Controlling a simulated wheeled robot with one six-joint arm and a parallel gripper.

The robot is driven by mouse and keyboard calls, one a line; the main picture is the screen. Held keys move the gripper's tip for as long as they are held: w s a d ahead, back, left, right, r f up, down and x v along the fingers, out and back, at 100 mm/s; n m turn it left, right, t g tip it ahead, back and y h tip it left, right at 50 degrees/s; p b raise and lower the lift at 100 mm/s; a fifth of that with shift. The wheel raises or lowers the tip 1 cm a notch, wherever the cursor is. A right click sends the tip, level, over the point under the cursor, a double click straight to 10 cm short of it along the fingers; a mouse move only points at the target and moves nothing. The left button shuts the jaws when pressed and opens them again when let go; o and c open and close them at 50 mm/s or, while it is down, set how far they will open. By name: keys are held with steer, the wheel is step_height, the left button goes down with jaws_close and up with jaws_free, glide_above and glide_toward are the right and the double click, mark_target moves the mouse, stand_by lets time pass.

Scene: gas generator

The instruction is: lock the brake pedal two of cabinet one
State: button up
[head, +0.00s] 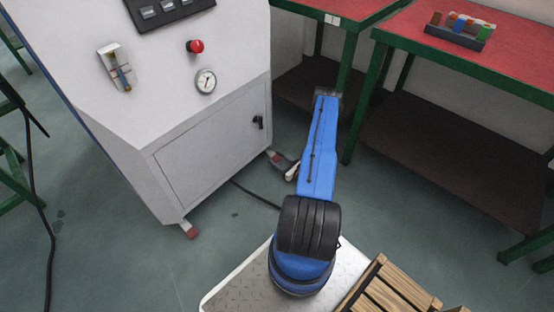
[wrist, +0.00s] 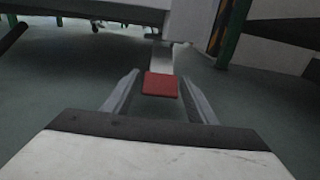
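The white cabinet (head: 205,125) stands at the left in the head view. A red brake pedal (head: 273,156) is at the foot of its right front corner. It also shows as a flat red pad (wrist: 160,85) in the middle of the wrist view, at the end of a pale bracket. A second red pedal (head: 189,231) is at the left front foot. My gripper (wrist: 160,77) is open, with its two grey fingers on either side of the red pad in the picture. I cannot tell whether they touch it. In the head view my arm partly hides the gripper.
A red-topped green table (head: 455,60) with a brown lower shelf stands at the right, with a second one behind. A black cable (head: 258,195) lies on the floor by the cabinet. A wooden crate (head: 390,292) is at the bottom.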

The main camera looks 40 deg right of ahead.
steer(key=shift+r, duration=0.1)
steer(key=s, duration=0.5)
steer(key=s+d, duration=0.1)
steer(key=s, duration=1.1)
steer(key=shift+s+d, duration=0.15)
steer(key=shift+s, duration=0.1)
stand_by(0.4)
